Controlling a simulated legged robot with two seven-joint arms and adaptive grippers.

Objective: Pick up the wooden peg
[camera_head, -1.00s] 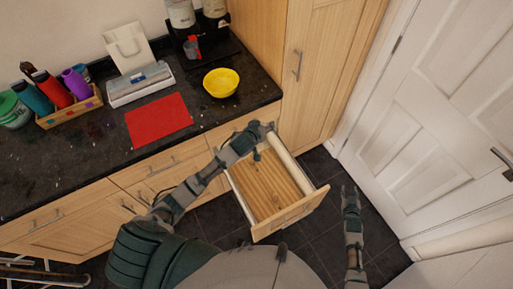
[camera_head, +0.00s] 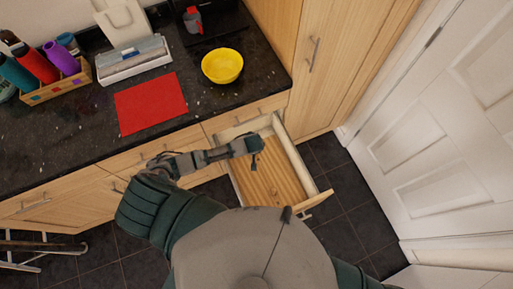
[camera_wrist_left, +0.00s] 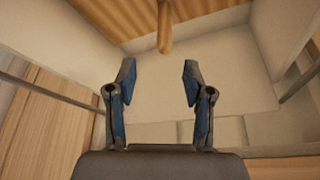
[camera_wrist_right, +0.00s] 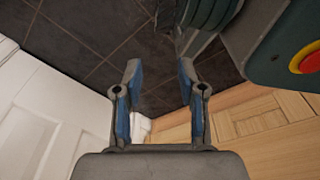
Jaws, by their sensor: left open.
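The wooden peg (camera_wrist_left: 165,27) shows at the top middle of the left wrist view, a light brown rod beyond the fingertips and apart from them. I cannot make it out in the head view. An open wooden drawer (camera_head: 272,182) juts out below the counter. My left gripper (camera_head: 256,150) is over the drawer's back part; in the left wrist view its two fingers (camera_wrist_left: 158,78) are spread with nothing between them. My right gripper (camera_wrist_right: 160,80) is open and empty in the right wrist view, and out of the head view.
The dark counter (camera_head: 75,135) holds a red mat (camera_head: 151,103), a yellow bowl (camera_head: 222,66), a white box (camera_head: 133,60) and a crate of bottles (camera_head: 52,86). A tall cabinet (camera_head: 325,60) and white door (camera_head: 440,130) stand at right. Drawer walls surround my left gripper.

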